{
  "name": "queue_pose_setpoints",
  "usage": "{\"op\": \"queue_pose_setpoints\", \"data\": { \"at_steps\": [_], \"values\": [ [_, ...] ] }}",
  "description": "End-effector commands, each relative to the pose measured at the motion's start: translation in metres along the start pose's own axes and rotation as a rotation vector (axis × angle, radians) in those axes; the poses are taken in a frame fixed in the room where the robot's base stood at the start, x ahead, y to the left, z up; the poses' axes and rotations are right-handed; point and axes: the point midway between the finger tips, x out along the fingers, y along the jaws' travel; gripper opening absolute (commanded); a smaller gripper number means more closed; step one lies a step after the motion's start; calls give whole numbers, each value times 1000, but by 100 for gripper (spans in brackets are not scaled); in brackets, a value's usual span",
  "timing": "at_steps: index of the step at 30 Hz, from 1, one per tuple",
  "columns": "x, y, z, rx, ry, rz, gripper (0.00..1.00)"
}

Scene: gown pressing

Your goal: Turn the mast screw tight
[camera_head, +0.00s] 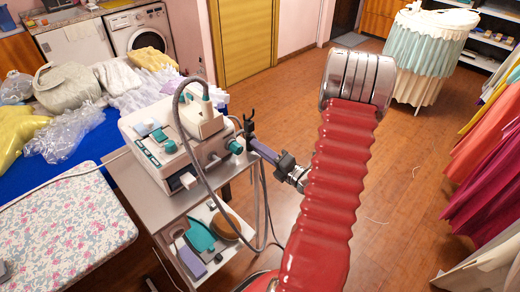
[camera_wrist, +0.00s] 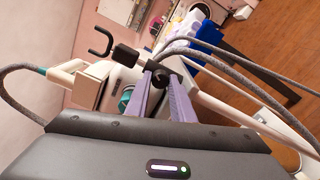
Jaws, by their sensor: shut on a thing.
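The mast screw (camera_wrist: 154,66) appears in the wrist view as a small black knob between the tips of my purple fingers. My gripper (camera_wrist: 165,77) is shut on it. In the head view my gripper (camera_head: 252,142) reaches from the right to the mast beside the white steam machine (camera_head: 150,128); the screw itself is too small and covered to make out there. A black forked hook (camera_head: 248,117) stands just above the fingertips, and the fork (camera_wrist: 101,44) also shows at upper left in the wrist view. The screw's tightness cannot be seen.
A grey hose (camera_head: 178,105) loops from the machine past the mast, close to my gripper. The machine stands on a metal trolley (camera_head: 150,205) with a lower shelf. A floral ironing board (camera_head: 65,225) is at left. The wooden floor at right is mostly clear.

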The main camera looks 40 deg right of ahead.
Motion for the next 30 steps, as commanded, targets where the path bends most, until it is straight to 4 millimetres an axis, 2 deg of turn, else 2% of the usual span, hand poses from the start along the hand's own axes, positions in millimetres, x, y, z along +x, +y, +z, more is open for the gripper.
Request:
{"op": "queue_pose_setpoints", "data": {
  "at_steps": [11, 12, 19, 30],
  "values": [
    [-1, -2, 3, 5, -8, -7, 0],
    [-1, -2, 3, 5, -7, -7, 23],
    [0, -2, 2, 5, -4, -4, 40],
    [-4, -1, 1, 5, -3, -3, 40]
  ]
}}
